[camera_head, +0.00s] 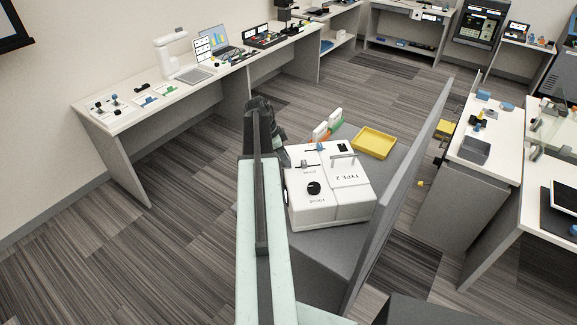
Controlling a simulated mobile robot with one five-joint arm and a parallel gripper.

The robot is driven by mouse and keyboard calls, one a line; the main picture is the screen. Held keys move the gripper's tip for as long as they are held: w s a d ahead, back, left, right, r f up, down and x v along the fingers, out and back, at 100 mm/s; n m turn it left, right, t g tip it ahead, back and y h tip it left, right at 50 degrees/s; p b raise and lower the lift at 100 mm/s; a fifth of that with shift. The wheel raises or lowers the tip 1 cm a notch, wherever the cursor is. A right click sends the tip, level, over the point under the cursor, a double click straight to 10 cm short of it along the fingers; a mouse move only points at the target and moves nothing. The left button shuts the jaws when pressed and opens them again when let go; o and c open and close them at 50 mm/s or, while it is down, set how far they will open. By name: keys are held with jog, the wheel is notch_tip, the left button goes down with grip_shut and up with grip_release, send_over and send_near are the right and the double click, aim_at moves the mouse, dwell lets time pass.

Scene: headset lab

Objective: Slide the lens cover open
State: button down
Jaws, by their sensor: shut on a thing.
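A white box unit (325,208) marked "TYPE 2" stands on a grey surface right of my pale green arm. I cannot make out which part is the lens cover. My dark gripper (281,136) is at the far end of the arm, by the box's back left corner. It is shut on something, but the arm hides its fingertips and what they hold. The box's left edge is partly covered by my arm.
A yellow tray (374,142) and white and orange pieces (327,127) lie behind the box. A tall grey panel (408,190) rises on the right. A white bench (185,85) with a laptop stands at left. Open floor lies between the benches.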

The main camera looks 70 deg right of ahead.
jog(key=c, duration=1.2)
grip_release()
jog(key=shift+a, duration=0.1)
jog(key=p+v, duration=0.7)
jog(key=v, duration=0.1)
jog(key=shift+f, duration=0.1)
